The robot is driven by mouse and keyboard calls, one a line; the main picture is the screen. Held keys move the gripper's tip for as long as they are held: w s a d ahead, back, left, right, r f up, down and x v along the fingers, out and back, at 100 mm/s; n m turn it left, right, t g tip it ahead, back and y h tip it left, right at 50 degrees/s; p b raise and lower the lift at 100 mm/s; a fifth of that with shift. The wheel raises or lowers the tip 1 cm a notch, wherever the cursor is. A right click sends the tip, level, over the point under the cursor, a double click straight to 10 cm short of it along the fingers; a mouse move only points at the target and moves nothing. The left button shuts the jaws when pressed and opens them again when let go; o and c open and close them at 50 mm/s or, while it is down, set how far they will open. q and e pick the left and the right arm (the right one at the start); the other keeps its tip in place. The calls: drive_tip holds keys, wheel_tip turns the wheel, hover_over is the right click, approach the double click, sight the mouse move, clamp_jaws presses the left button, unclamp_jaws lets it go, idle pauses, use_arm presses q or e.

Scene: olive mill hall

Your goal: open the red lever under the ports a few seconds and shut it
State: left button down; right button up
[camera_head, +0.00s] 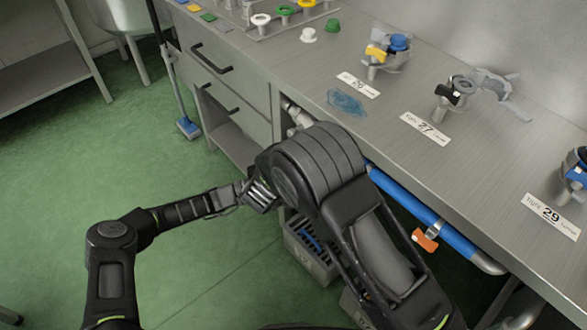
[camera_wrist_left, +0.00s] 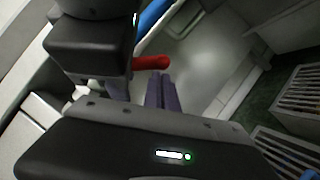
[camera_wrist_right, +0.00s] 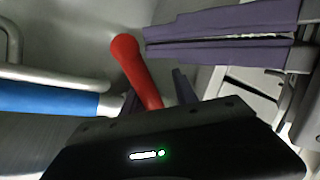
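The red lever (camera_wrist_right: 137,68) shows in the right wrist view, its rounded end pointing up and left. It also shows in the left wrist view (camera_wrist_left: 150,62), lying sideways. My right gripper (camera_wrist_right: 155,86) has its fingers apart, with the lever running between them; a gap shows on one side. My left gripper (camera_wrist_left: 164,90) has its purple fingers together and looks empty, close to the lever. Its closed fingers also enter the right wrist view from the right. In the head view my arm hides the lever and both gripper tips.
A blue pipe (camera_head: 405,203) runs under the bench's front edge, with an orange tag (camera_head: 425,240) hanging there. Ports labelled 27 (camera_head: 455,95) and 29 (camera_head: 573,178) stand on the steel bench (camera_head: 470,170). A grey crate (camera_head: 309,252) is on the green floor below.

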drive_tip(key=shift+o, duration=0.5)
drive_tip(key=v, duration=1.2)
